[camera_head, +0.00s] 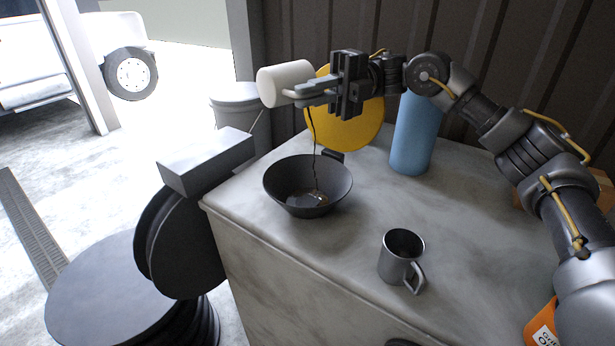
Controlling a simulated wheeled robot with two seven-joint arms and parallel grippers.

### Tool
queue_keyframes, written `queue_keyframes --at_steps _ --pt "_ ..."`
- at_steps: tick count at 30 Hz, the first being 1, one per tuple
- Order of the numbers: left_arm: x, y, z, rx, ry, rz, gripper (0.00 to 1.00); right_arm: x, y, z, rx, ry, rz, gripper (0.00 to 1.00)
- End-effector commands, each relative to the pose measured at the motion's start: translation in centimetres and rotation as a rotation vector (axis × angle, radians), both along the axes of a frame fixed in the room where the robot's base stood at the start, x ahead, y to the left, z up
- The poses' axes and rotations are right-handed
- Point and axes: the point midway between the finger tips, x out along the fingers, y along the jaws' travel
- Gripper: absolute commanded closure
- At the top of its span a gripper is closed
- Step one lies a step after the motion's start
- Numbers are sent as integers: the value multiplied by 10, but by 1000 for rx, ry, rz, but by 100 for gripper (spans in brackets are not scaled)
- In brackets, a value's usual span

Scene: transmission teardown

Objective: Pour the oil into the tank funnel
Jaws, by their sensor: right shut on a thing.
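A white cylindrical container (285,82) is tilted nearly on its side above the bench. My right gripper (312,95) is shut on it, with the arm coming in from the right. A thin dark stream of oil (313,135) falls from near the container and fingers. It runs down into a wide black funnel-like bowl (290,180) standing on the bench near its left edge. A small dark, shiny pool (312,200) shows at the bottom of the bowl. Whatever lies under the bowl is hidden. My left gripper is not in view.
The pale stone-like bench top (350,235) has free room around a metal mug (402,258). A blue cylinder (417,135) and a yellow disc (350,125) stand behind. An orange labelled container (541,325) is at lower right. A pale bin (236,100) stands beyond the bench.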

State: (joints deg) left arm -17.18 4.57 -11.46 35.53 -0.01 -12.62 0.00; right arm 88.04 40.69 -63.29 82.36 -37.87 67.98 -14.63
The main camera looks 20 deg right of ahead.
Motion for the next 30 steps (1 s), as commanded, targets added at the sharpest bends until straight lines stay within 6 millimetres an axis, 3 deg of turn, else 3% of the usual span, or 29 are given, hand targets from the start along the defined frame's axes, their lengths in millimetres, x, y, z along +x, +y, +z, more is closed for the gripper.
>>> queue_keyframes --at_steps 17,25,30 --pt "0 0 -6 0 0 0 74 2 -5 17 134 49 0 100" --pt "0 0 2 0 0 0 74 4 -11 55 278 104 1 100" --pt "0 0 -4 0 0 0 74 6 -15 63 368 139 2 100"
